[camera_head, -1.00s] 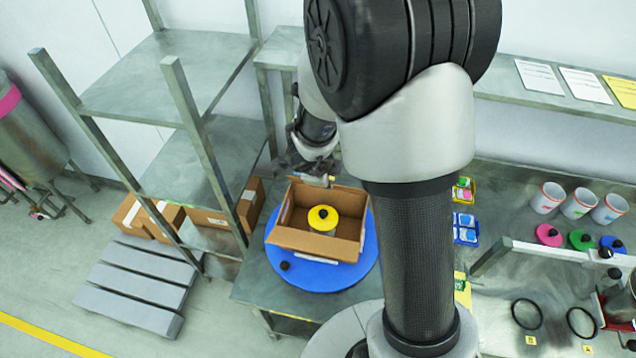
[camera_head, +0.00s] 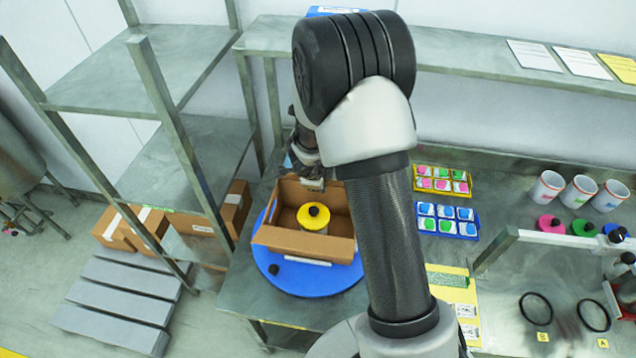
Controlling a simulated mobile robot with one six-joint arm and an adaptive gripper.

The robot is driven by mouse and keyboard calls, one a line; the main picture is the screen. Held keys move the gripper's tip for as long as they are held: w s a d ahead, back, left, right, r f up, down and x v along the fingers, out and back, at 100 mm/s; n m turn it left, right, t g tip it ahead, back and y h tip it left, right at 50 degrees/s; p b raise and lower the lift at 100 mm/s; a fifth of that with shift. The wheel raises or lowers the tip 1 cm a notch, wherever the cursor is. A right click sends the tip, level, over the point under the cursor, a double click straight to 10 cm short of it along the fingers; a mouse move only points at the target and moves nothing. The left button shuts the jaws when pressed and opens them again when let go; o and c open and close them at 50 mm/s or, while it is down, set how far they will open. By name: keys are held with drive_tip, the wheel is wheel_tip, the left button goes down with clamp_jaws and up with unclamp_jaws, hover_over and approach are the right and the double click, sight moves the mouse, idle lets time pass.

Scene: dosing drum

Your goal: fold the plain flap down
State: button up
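An open brown cardboard box (camera_head: 345,222) stands on a blue round plate (camera_head: 285,287). A jar with a yellow lid and black knob (camera_head: 314,215) is inside it. A plain brown flap (camera_head: 303,243) at the box's near side leans outward. The other flaps are hard to make out at this size. My gripper (camera_head: 312,184) is at the far edge of the box, pointing down. It is small and partly covered by my arm, so I cannot tell its opening or whether it touches the cardboard.
A metal shelf rack (camera_head: 190,165) stands close on the left. Trays with pink-green (camera_head: 441,181) and blue-green (camera_head: 447,221) packs lie to the right. A wall shelf (camera_head: 450,68) runs behind my arm.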

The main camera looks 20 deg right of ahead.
drive_tip(key=shift+c, duration=0.2)
clamp_jaws()
idle(0.6)
